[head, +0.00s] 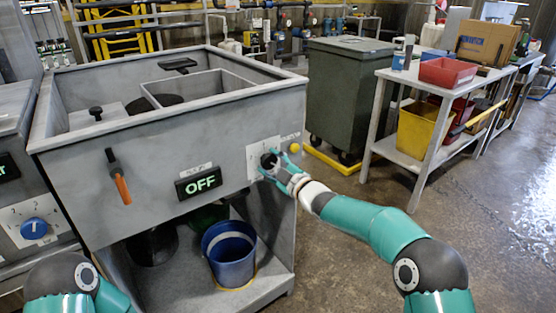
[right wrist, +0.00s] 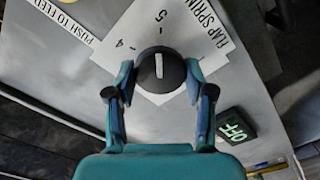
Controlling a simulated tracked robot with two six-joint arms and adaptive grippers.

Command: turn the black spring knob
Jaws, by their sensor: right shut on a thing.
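The black spring knob (head: 268,160) sits on a white label plate on the front of the grey compactor. In the right wrist view the round knob (right wrist: 160,70) has a white pointer line that points up, toward the mark by the 5. The 4 is to its left, and the plate reads "FLAP SPRIN", cut off at the edge. My right gripper (head: 267,169) is at the knob, and in the right wrist view its two teal fingers (right wrist: 159,75) are shut on it from both sides. My left arm shows at the bottom left; its gripper is out of the picture.
An OFF display (head: 199,183) is left of the knob, and a yellow button (head: 294,147) is to its right. An orange-handled lever (head: 121,188) hangs further left. A blue bin (head: 229,258) stands below. A green wheeled bin (head: 345,95) and a workbench stand at right.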

